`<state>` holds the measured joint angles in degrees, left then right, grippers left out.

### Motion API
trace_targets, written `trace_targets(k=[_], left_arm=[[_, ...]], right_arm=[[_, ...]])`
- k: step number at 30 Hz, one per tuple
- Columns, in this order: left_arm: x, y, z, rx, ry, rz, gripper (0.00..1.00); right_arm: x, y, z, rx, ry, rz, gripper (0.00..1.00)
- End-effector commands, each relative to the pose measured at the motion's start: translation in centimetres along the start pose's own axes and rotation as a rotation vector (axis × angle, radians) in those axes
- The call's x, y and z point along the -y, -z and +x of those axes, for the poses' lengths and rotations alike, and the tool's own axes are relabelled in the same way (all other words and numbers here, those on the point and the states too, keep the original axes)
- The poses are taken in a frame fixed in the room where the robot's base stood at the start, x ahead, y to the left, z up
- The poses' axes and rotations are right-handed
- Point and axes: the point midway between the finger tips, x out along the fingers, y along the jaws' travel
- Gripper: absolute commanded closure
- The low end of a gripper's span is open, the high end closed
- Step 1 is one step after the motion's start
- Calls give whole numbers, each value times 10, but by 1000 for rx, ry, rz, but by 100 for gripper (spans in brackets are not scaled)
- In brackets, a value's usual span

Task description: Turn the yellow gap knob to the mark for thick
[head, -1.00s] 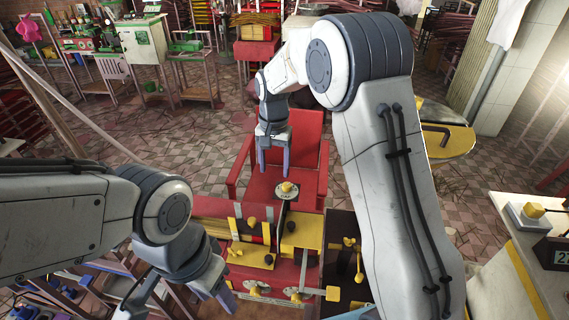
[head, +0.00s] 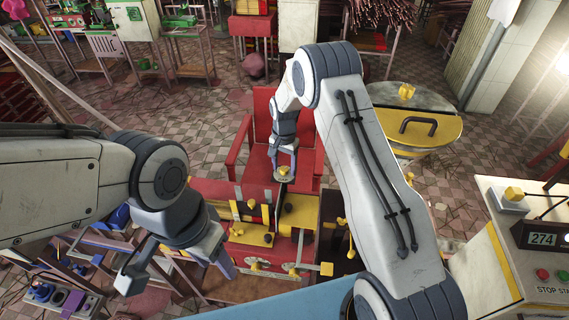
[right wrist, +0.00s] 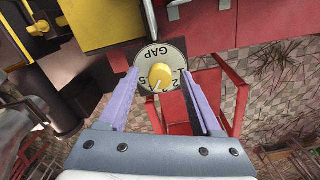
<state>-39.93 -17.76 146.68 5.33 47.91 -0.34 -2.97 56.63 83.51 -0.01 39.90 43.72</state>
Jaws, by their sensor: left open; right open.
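The yellow gap knob (right wrist: 160,76) sits on a round pale dial (right wrist: 160,52) marked GAP, with numbers along its lower edge. A pale line on the knob points down and slightly left in the right wrist view. No word for thick is readable. My right gripper (right wrist: 161,72) is open, its purple fingers on either side of the knob, with gaps showing. In the head view the knob (head: 284,172) is small, at the tips of my right gripper (head: 285,172). My left gripper (head: 178,270) is open and empty, left of the extruder (head: 250,236).
A red chair (head: 263,115) stands behind the dial. Yellow levers and dark knobs crowd the extruder top.

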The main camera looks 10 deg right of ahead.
Motion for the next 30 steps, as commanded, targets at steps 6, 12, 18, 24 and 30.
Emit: trace_targets(k=[6, 12, 18, 24, 30], left_arm=[[0, 0, -1, 0, 0, 0, 50], [0, 0, 0, 0, 0, 0, 50], [0, 0, 0, 0, 0, 0, 50], [0, 0, 4, 0, 0, 0, 50], [1, -1, 14, 0, 0, -2, 50]], right_arm=[[0, 0, 3, -1, 1, 0, 34], [0, 0, 2, -1, 1, 0, 80], [0, 0, 2, -1, 1, -2, 100], [0, 0, 3, -1, 1, -38, 100], [0, 0, 4, 0, 1, -147, 100]])
